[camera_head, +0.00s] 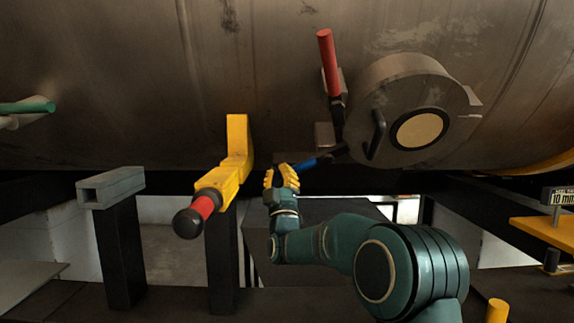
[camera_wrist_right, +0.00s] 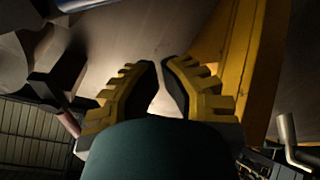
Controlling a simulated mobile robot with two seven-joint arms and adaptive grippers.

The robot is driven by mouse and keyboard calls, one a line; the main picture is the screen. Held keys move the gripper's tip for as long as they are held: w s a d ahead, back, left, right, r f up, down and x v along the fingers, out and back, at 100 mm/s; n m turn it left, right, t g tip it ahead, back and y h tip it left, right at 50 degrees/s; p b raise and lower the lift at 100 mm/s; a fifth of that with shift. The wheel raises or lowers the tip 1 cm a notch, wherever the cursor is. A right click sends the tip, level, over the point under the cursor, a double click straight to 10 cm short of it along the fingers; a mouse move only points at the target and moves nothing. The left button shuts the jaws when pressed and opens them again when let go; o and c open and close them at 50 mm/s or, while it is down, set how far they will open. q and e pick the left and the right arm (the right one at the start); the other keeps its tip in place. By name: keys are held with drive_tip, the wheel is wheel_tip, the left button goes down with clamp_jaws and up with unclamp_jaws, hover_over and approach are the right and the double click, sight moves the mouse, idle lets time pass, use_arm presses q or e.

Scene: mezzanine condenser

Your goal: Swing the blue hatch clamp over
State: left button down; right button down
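The blue hatch clamp handle (camera_head: 318,162) slants down and left from a dark arm at the left side of the round hatch (camera_head: 418,115). My right gripper (camera_head: 281,176), with yellow fingers, is at the handle's free lower-left end. In the wrist view its two fingers (camera_wrist_right: 162,78) stand a little apart, with bare metal showing between the tips and no blue between them. I cannot tell if the right-hand finger touches the handle. My left gripper is not in view.
A red handle (camera_head: 328,62) stands up above the clamp. A yellow bracket (camera_head: 233,165) with a red, black-ended grip (camera_head: 196,215) juts out close left of my gripper. A green handle (camera_head: 27,106) is far left. Dark posts stand below the tank; a yellow shelf (camera_head: 545,234) is right.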

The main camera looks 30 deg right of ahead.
sight(311, 163)
drive_tip(key=w+d, duration=0.2)
drive_tip(key=d, duration=0.1)
drive_tip(key=w+d+p, duration=0.1)
drive_tip(key=shift+w+d+r, duration=0.1)
drive_tip(key=shift+d+r, duration=0.05)
drive_tip(key=shift+r, duration=0.25)
